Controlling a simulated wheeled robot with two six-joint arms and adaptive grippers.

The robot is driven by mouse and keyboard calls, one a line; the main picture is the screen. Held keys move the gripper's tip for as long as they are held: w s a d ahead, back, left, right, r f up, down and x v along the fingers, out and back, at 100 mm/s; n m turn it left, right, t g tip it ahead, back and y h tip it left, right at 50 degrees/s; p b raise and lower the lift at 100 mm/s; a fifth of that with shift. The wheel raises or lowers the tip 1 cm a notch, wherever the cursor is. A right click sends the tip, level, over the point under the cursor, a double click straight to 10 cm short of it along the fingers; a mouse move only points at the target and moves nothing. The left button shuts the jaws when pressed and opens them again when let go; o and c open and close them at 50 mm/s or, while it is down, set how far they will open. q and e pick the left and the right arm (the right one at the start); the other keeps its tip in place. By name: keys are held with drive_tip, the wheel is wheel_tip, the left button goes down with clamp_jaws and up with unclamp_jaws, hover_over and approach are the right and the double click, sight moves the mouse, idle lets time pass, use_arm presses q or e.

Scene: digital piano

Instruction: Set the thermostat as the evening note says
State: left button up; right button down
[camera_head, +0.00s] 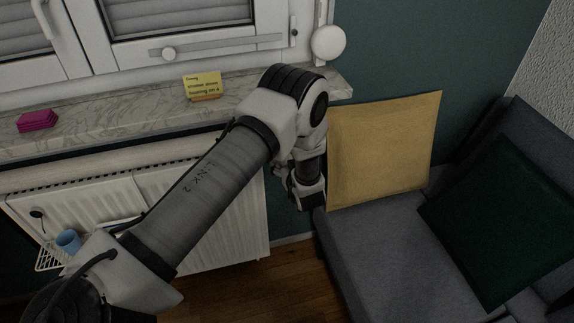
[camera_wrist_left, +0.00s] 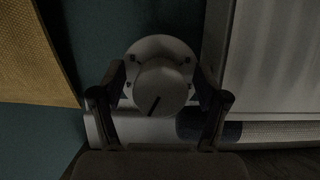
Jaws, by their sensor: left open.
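The yellow note (camera_head: 203,84) stands on the window sill in the head view. Its print is small; the last line seems to read "heating on 4". The thermostat (camera_wrist_left: 160,88) is a round pale knob with a dark pointer line and small dark marks around it, in the middle of the left wrist view. The pointer line points down and slightly left. My left gripper (camera_wrist_left: 160,82) is open, with one finger on each side of the knob; I cannot tell whether they touch it. In the head view my left gripper (camera_head: 307,192) hangs beside the radiator's right end, hiding the thermostat there. My right gripper is out of view.
The radiator (camera_head: 222,225) is under the marble sill (camera_head: 130,108). A magenta block (camera_head: 38,121) lies on the sill. A blue cup (camera_head: 68,240) is at the radiator's left. A yellow cushion (camera_head: 385,150) and grey sofa (camera_head: 375,235) stand close right of my gripper.

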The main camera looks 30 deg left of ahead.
use_arm(q)
drive_tip(key=shift+d, duration=0.1)
drive_tip(key=shift+c, duration=0.7)
drive_tip(key=c, duration=1)
drive_tip(key=shift+m, duration=0.3)
drive_tip(key=m+g+y, duration=0.1)
drive_tip(key=m, duration=0.1)
drive_tip(key=shift+m+g, duration=0.3)
drive_tip(key=shift+s+m+g+y+b, duration=0.1)
drive_tip(key=shift+m+g+y+b, duration=0.4)
drive_tip(key=shift+m+y, duration=0.5)
drive_tip(key=shift+m+y+b, duration=0.3)
drive_tip(key=shift+m+b, duration=0.05)
drive_tip(key=shift+m, duration=0.45)
drive_tip(key=shift+r, duration=0.1)
